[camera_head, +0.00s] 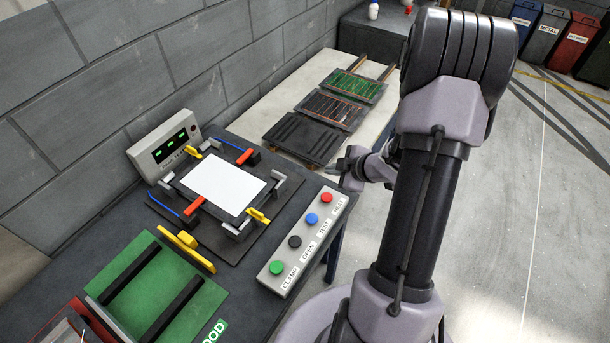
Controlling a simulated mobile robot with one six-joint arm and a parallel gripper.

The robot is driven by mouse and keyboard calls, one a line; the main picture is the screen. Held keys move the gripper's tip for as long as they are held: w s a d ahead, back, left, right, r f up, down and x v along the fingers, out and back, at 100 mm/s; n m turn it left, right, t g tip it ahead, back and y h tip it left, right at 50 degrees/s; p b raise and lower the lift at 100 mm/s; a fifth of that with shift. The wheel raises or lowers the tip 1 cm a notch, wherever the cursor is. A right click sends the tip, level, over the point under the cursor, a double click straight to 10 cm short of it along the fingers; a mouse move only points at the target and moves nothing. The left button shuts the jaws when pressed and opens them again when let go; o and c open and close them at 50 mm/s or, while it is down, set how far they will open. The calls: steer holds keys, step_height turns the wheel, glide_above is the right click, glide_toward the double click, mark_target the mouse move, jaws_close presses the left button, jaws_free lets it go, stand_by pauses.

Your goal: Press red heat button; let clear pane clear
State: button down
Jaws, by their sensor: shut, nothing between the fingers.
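The red button (327,197) is at the far end of a pale button panel (293,255), beside a label that seems to read HEAT. The pane (222,183) lies flat in a dark clamping fixture (240,252) and looks opaque white. My gripper (345,173) is shut and empty. It shows small above and slightly right of the red button in the picture, apart from it; its height over the panel is hard to tell. My arm hides part of the wrist.
The panel also has blue (312,219), black (295,242) and green (276,268) buttons. A display box (165,148) with green lights stands behind the fixture. A green tray (205,297) is at front left. Dark racks (303,138) lie on a pale table beyond.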

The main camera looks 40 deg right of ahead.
mark_target(329, 199)
steer(key=shift+s+a, duration=0.2)
steer(key=shift+a, duration=0.1)
step_height(329, 199, down, 9)
steer(key=b, duration=0.8)
steer(key=shift+r, duration=0.1)
stand_by(1.6)
steer(key=shift+f+b, duration=0.4)
steer(key=shift+f+b, duration=0.4)
steer(key=shift+f, duration=0.05)
stand_by(0.4)
steer(key=shift+r+p, duration=0.85)
